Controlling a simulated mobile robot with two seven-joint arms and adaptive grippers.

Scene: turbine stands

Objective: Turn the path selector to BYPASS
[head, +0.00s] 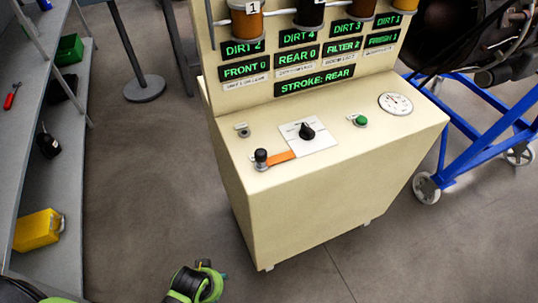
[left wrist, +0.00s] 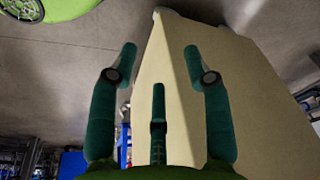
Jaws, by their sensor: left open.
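The path selector is most likely the black rotary knob (head: 307,131) on a white square plate (head: 297,146) on the cream console (head: 330,190); its lettering is too small to read. A black-knobbed lever (head: 261,157) with an orange strip (head: 281,157) sits left of it. My left gripper (head: 208,283) is at the bottom of the head view, below and left of the console, apart from it. In the left wrist view the left gripper (left wrist: 158,62) is open and empty, with the console's plain body (left wrist: 215,75) beyond its fingers. My right gripper is not in view.
The console also carries a green button (head: 360,120), a dial gauge (head: 395,103) and green displays (head: 314,81). A grey shelf (head: 52,170) with a yellow box (head: 38,230) stands left. A blue wheeled stand (head: 465,165) is right.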

